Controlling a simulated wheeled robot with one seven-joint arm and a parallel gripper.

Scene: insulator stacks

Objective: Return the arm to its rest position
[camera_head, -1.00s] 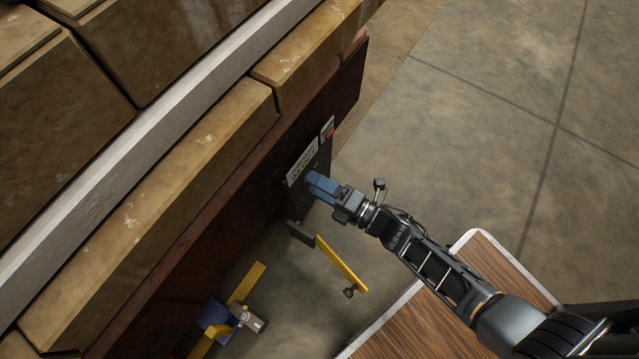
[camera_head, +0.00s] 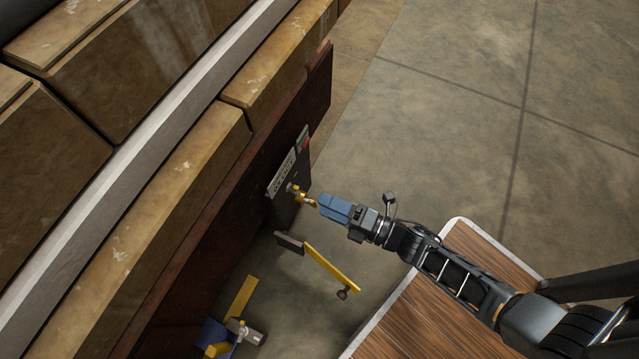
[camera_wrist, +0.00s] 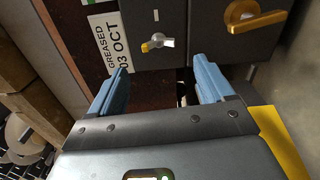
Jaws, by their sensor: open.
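My gripper (camera_head: 330,207) is at the end of my outstretched arm, in front of a dark panel (camera_head: 292,180) on the side of the stack. In the wrist view its two blue fingers (camera_wrist: 160,85) are spread apart with nothing between them. A brass handle (camera_head: 299,195) on the panel sits just beyond the fingertips, apart from them. In the wrist view a brass handle (camera_wrist: 255,18) shows at the upper right, and a small silver and yellow knob (camera_wrist: 156,43) lies ahead between the fingers.
A white label (camera_wrist: 110,42) reading "GREASED 03 OCT" is on the panel. A yellow bar (camera_head: 332,266) with a dark end juts out below my gripper. Another yellow bar (camera_head: 241,298) and a blue part stand lower left. Open concrete floor (camera_head: 440,110) lies to the right.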

